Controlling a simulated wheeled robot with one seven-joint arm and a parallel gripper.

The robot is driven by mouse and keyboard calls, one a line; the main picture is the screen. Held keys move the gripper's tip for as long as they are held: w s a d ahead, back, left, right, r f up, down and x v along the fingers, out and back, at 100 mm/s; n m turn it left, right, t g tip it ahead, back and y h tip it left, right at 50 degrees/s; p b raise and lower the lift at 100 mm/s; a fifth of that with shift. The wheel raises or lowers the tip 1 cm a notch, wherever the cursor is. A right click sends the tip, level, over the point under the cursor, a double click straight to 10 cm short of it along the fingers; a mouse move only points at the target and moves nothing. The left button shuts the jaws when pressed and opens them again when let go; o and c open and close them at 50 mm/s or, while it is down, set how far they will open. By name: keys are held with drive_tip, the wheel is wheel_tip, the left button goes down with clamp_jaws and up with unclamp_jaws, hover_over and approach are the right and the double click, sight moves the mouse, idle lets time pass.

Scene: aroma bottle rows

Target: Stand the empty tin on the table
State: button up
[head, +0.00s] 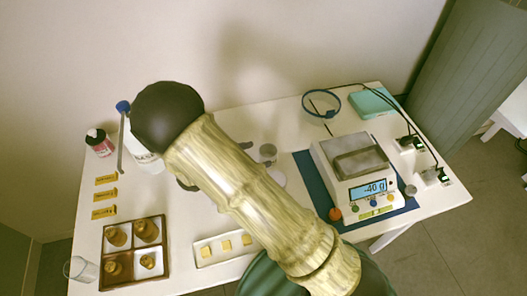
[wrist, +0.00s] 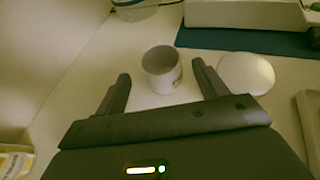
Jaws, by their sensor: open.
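A small grey-white open tin (wrist: 162,70) stands upright on the white table, its open mouth facing up and a small dark-and-yellow mark on its side. It also shows in the head view (head: 267,153), just right of my arm. A round pale disc (wrist: 246,73), perhaps its lid, lies flat to the right of it. My gripper (wrist: 161,76) is open and empty. In the wrist view the tin appears between and just beyond the fingertips, with no contact visible. In the head view my arm mostly hides the gripper.
A scale (head: 358,170) reading -40 g stands on a blue mat (head: 306,172) at right. A divided box of brown bottles (head: 109,276) and a white tray with yellow blocks (head: 200,245) are at front left. A white bottle (head: 147,160) stands behind my arm.

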drive_tip(key=v, duration=0.6)
drive_tip(key=shift+s+a, duration=0.1)
drive_tip(key=shift+s, duration=0.15)
idle(0.3)
drive_tip(key=s+d+r+m+g+y, duration=0.1)
drive_tip(key=d+m+g, duration=0.1)
drive_tip(key=d+m, duration=0.2)
drive_tip(key=s+d+r+m+g+y, duration=0.1)
drive_tip(key=s+d+m+g+y, duration=0.1)
drive_tip(key=d+m+g, duration=0.1)
drive_tip(key=s+d+r+m+g+y, duration=0.1)
drive_tip(key=s+d+m+g+y, duration=0.1)
drive_tip(key=d+m, duration=0.3)
drive_tip(key=shift+s+d+g, duration=0.25)
drive_tip(key=shift+d+g, duration=0.15)
drive_tip(key=shift+g, duration=0.1)
drive_tip(key=s+d+r+m+t+y, duration=0.2)
drive_tip(key=d+r+m+y, duration=0.4)
drive_tip(key=m, duration=0.6)
drive_tip(key=shift+s+m+t, duration=0.25)
drive_tip(key=shift+m+t, duration=0.15)
drive_tip(key=shift+t, duration=0.2)
